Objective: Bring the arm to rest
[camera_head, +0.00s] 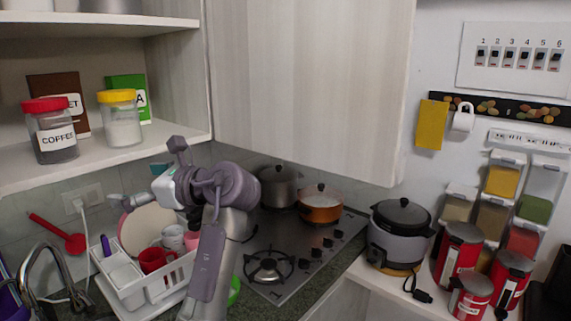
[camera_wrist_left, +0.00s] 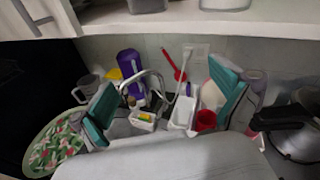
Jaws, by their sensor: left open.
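My left arm (camera_head: 210,255) rises from the bottom of the head view in front of the dish rack and beside the stove. My left gripper (camera_head: 148,178) is at the arm's upper end, raised above the dish rack and pointing left. In the left wrist view the gripper (camera_wrist_left: 163,105) has its two teal-padded fingers wide apart with nothing held between them. My right gripper is not in view.
A white dish rack (camera_head: 150,295) with a red mug (camera_head: 157,259) lies below the gripper. A shelf (camera_head: 110,160) holds a coffee jar (camera_head: 52,132) and a yellow-lidded jar (camera_head: 119,120). An orange pot (camera_head: 320,204) stands on the stove; a cooker (camera_head: 398,235) stands right.

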